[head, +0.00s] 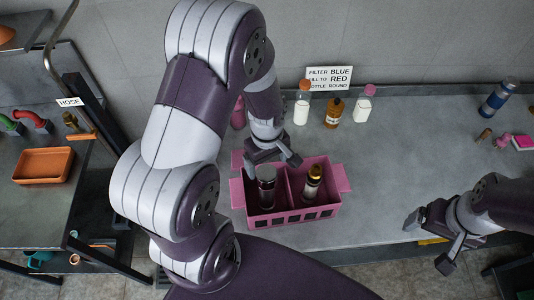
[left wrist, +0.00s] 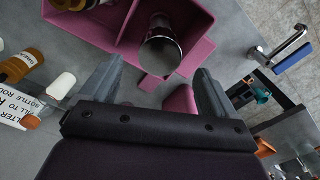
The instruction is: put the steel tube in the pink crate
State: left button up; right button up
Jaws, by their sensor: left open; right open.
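The steel tube (head: 266,186), a shiny cylinder with a dark end, stands in the left compartment of the pink crate (head: 292,215). In the left wrist view the tube (left wrist: 160,52) stands inside the crate wall (left wrist: 196,50). My left gripper (head: 272,165) is open and empty, above the crate's back left edge, close to the tube but apart from it. Its fingers (left wrist: 158,85) also show spread in the left wrist view. My right gripper (head: 429,243) is open and empty near the bench's front edge at the right.
A dark bottle with a gold band (head: 312,180) stands in the crate's right compartment. Bottles (head: 333,112) and a sign (head: 329,77) stand behind. A blue-and-steel cylinder (head: 498,98) lies at the back right. An orange tray (head: 43,165) sits at left.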

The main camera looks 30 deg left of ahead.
pick_arm(q)
jog(key=s+d+r+m+t, duration=0.1)
jog(key=s+r+m, duration=0.3)
jog(key=r+m, duration=0.4)
jog(key=d+m, duration=0.1)
jog(key=m, duration=0.2)
jog(key=shift+s+d+r+m+b, duration=0.15)
jog(key=shift+d+r+m+b, duration=0.15)
jog(key=shift+r+m, duration=0.1)
